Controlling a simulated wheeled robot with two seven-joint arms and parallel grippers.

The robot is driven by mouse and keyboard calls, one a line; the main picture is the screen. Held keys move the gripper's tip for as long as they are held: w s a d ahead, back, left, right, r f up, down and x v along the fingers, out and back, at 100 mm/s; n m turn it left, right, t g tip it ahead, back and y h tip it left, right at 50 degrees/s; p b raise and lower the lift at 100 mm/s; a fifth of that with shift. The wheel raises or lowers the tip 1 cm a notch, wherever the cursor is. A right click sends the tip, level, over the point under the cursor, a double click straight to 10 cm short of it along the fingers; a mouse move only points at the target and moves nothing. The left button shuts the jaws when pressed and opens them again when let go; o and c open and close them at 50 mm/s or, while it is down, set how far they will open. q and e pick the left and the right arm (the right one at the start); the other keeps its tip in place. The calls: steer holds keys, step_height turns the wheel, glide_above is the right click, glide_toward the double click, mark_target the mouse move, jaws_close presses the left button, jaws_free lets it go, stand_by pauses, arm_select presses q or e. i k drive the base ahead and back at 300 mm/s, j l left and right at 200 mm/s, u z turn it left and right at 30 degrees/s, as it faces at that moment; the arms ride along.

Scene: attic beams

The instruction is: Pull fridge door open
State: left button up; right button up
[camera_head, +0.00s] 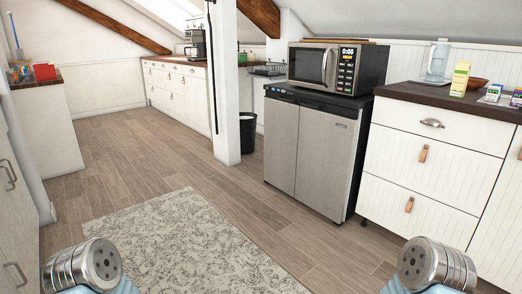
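The fridge (312,147) is a low unit with two brushed-steel doors and black sides and top trim. It stands on the floor right of the middle. Its left door (281,144) and right door (326,156) both look shut, with a narrow dark seam between them. I cannot make out a projecting handle; a dark strip runs along the top of the doors. Only rounded metal parts of my two arms show at the bottom left and bottom right, well apart from the fridge. Neither gripper is in view.
A microwave (337,67) stands on the fridge. White drawers (424,165) adjoin on its right, under a dark counter with a carton (460,79) and pitcher (438,62). A white post (225,85) and black bin (247,133) stand left. A rug (190,245) and clear floor lie in front.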

mark_target(328, 132)
steer(key=i+j, duration=0.2)
steer(key=i, duration=0.3)
steer(key=i+j+z, duration=0.1)
steer(key=i, duration=0.4)
steer(key=j+z, duration=0.1)
steer(key=z, duration=0.5)
